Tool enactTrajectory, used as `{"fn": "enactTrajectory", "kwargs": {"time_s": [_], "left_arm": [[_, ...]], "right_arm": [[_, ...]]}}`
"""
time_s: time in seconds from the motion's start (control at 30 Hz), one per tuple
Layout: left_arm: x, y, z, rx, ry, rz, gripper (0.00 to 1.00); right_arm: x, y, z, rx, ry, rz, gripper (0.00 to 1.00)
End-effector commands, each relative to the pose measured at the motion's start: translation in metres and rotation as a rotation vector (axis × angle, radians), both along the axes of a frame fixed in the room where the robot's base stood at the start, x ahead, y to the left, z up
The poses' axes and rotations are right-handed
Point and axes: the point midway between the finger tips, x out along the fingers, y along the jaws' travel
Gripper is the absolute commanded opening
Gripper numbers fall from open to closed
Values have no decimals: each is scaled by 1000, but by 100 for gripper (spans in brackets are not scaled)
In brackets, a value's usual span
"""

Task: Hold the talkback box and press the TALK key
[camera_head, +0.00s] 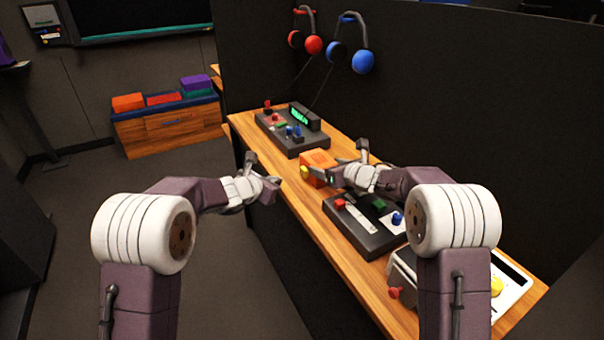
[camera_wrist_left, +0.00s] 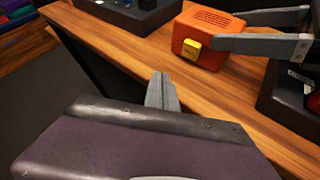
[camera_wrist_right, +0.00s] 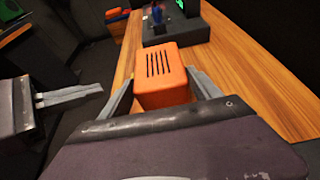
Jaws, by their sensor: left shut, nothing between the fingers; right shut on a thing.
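The talkback box is a small orange box (camera_head: 317,160) with a slotted top, standing on the wooden desk. Its yellow TALK key (camera_head: 304,171) is on the side facing left; the left wrist view shows this key (camera_wrist_left: 192,44) clearly. My right gripper (camera_head: 345,165) is shut on the box, with a finger on each side of it in the right wrist view (camera_wrist_right: 163,95). My left gripper (camera_head: 274,181) is shut and empty, its fingertips together (camera_wrist_left: 161,82) near the desk's edge, to the left of the key and apart from it.
A dark panel (camera_head: 290,140) with a green display stands behind the box. Another dark panel (camera_head: 360,235) with red, green and blue controls is nearer. A pale unit with a yellow knob (camera_head: 496,287) is at the near end. Headphones (camera_head: 305,40) hang on the dark partition.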

Motion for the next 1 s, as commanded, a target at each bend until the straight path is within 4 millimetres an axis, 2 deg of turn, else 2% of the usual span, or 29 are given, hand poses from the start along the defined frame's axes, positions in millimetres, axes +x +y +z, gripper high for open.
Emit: {"fn": "enactTrajectory", "kwargs": {"time_s": [0.47,1.0], "left_arm": [[0,0,1,0,0,0,0],[-33,17,37,1,-2,0,0]], "right_arm": [[0,0,0,0,0,0,26],[0,0,0,0,0,0,26]]}}
